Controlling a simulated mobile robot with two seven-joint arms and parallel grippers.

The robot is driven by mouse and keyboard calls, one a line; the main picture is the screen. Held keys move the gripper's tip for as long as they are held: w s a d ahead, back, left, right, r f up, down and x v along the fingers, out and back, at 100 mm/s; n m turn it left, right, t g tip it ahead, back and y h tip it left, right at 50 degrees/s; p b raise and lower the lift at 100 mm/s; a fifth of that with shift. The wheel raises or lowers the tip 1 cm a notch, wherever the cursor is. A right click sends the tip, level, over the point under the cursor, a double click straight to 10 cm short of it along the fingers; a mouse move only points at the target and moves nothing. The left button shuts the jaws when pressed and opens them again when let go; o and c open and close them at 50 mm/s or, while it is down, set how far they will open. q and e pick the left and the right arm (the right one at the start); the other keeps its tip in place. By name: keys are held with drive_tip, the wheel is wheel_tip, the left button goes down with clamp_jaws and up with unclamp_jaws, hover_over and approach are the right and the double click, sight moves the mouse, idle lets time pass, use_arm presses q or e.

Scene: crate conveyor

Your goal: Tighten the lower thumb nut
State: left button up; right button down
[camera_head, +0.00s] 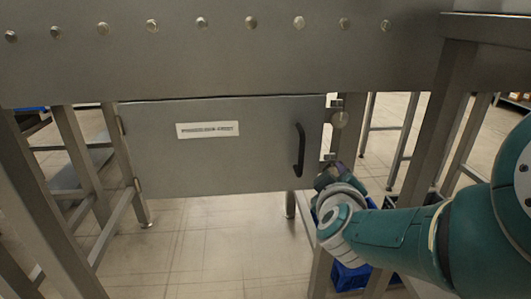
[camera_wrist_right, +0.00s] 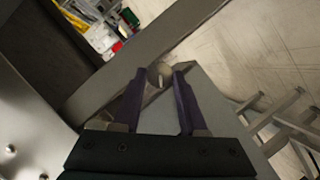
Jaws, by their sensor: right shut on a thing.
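The grey door panel (camera_head: 230,160) hangs shut under the conveyor frame, with a black handle (camera_head: 299,150) near its right edge. The upper thumb nut (camera_head: 340,119) is a round metal knob on the post right of the door. My right gripper (camera_head: 331,172) is at the lower latch and mostly hides the lower nut in the head view. In the right wrist view, the tips of my right gripper (camera_wrist_right: 160,76) are closed around the lower thumb nut (camera_wrist_right: 158,71), a small round metal piece. My left gripper is not in view.
The conveyor side beam (camera_head: 225,60) with a row of bolts runs above the door. Metal legs stand on both sides. A blue crate (camera_head: 350,277) sits on the floor below my right arm. Tiled floor shows free below the door.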

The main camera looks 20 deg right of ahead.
drive_tip(key=m+y+p, duration=0.1)
drive_tip(key=m, duration=0.1)
drive_tip(key=m+y+p, duration=0.1)
drive_tip(key=m, duration=0.1)
drive_tip(key=shift+s+d+r+y+p, duration=0.1)
drive_tip(key=shift+d+r+y+p, duration=0.05)
drive_tip(key=shift+d+y+p, duration=0.2)
drive_tip(key=shift+m+y, duration=0.55)
drive_tip(key=shift+m, duration=0.25)
drive_tip(key=shift+d+m+t+y+b, duration=0.15)
drive_tip(key=shift+m+t+y+b, duration=0.15)
drive_tip(key=shift+m+y+b, duration=0.6)
drive_tip(key=shift+c, duration=2.2)
unclamp_jaws()
